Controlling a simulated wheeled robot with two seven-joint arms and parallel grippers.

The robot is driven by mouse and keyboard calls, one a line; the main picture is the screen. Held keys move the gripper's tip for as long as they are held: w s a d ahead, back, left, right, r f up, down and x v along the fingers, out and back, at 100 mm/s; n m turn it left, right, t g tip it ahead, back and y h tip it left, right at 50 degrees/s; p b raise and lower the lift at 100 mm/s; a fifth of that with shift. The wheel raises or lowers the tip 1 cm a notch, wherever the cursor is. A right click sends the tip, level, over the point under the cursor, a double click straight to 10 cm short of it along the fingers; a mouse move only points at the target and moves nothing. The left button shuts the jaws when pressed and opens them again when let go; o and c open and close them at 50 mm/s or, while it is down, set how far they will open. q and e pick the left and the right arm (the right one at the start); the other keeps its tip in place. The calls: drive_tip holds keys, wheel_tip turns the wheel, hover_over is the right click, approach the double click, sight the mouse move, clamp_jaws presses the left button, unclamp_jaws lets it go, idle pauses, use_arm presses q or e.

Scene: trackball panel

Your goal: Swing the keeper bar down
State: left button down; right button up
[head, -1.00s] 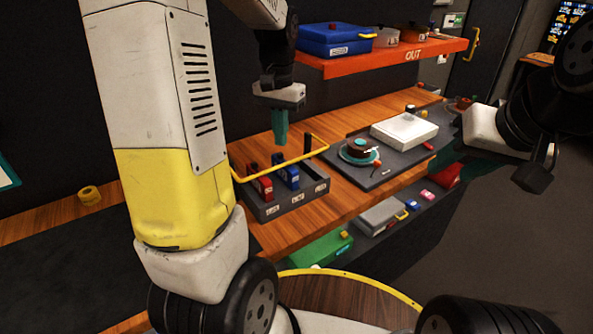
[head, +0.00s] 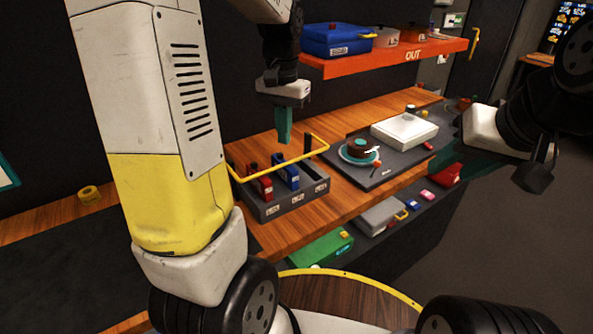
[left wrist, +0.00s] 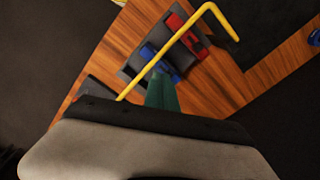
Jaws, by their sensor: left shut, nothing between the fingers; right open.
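The yellow keeper bar (head: 290,163) is a bent rod raised over the grey tray (head: 292,208). It also shows in the left wrist view (left wrist: 165,53), crossing above the tray. A red block (head: 261,187) and a blue block (head: 287,176) stand in the tray under or beside the bar. My left gripper (head: 285,140) is shut and empty, its green fingers pointing down just above and behind the bar in the head view. I cannot tell whether they touch it. My right gripper (head: 447,162) is open, off to the right, partly hidden by its arm.
A dark mat (head: 376,182) with a plate (head: 348,159) and a white box (head: 404,130) lies right of the tray. An orange shelf (head: 398,57) with a blue case (head: 336,40) hangs above. A green box (head: 321,249) sits on the lower shelf. Some bare wood lies between tray and mat.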

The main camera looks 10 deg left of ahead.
use_arm(q)
wheel_tip(320, 180, up, 7)
drive_tip(key=shift+f, duration=0.15)
idle(0.5)
idle(0.6)
drive_tip(key=s+d+n+t+h, duration=0.1)
drive_tip(key=s+d+t, duration=0.1)
drive_tip(key=s, duration=0.5)
drive_tip(key=s+d+t+h, duration=0.1)
drive_tip(key=s+t, duration=0.3)
drive_tip(key=s, duration=0.4)
drive_tip(key=shift+s+d+r+n, duration=0.2)
drive_tip(key=shift+s+d+n, duration=0.15)
drive_tip(key=shift+d, duration=0.45)
